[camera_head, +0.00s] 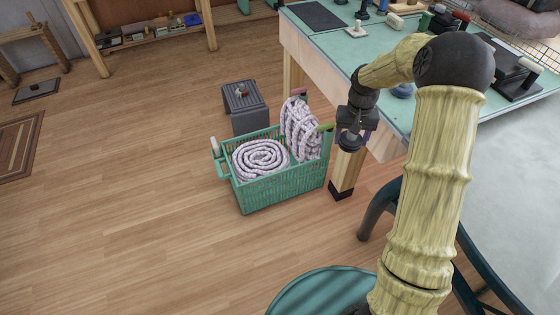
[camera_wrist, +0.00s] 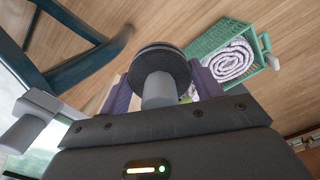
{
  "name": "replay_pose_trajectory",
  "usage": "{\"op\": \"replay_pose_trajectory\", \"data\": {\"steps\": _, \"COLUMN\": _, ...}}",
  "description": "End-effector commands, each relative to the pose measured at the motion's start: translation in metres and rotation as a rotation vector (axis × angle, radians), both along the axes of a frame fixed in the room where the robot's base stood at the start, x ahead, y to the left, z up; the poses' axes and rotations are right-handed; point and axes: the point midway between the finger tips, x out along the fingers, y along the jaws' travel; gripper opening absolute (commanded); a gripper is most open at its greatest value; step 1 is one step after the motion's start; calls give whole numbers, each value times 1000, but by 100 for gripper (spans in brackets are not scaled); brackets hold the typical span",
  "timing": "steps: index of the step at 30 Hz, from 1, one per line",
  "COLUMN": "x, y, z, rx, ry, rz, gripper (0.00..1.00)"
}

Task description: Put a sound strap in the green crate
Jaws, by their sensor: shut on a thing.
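The green crate (camera_head: 285,189) stands on the wooden floor, upright, and also shows in the wrist view (camera_wrist: 207,41). A pale rope coil (camera_head: 260,158) lies flat inside it; a second pale coil (camera_head: 300,128) stands upright at its back right. My gripper (camera_head: 352,141) is just right of the crate in the head view. In the wrist view its purple fingers (camera_wrist: 163,84) are shut on a dark round thing (camera_wrist: 160,60) with a pale grey cylinder in front. I cannot tell whether this is a strap or whether it is sound.
A grey stool (camera_head: 246,110) stands behind the crate with small things on it. A green-topped workbench (camera_head: 330,45) with tools is at the right, its leg close by my gripper. A round green seat (camera_head: 320,290) is in front. Floor left of the crate is clear.

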Motion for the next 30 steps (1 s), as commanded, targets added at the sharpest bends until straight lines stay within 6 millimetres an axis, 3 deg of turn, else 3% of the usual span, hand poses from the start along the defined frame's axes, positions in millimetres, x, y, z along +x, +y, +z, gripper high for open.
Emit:
{"op": "replay_pose_trajectory", "data": {"steps": 11, "x": -3, "y": 0, "z": -5, "rx": 0, "ry": 1, "rz": 1, "gripper": 32}}
{"op": "replay_pose_trajectory", "data": {"steps": 21, "x": -59, "y": 1, "z": -70, "rx": -1, "ry": 7, "rz": 3, "gripper": 32}}
{"op": "replay_pose_trajectory", "data": {"steps": 25, "x": -72, "y": 0, "z": -81, "rx": -1, "ry": 1, "rz": 0, "gripper": 32}}
{"op": "replay_pose_trajectory", "data": {"steps": 30, "x": -72, "y": 0, "z": -82, "rx": 0, "ry": -1, "rz": -1, "gripper": 32}}
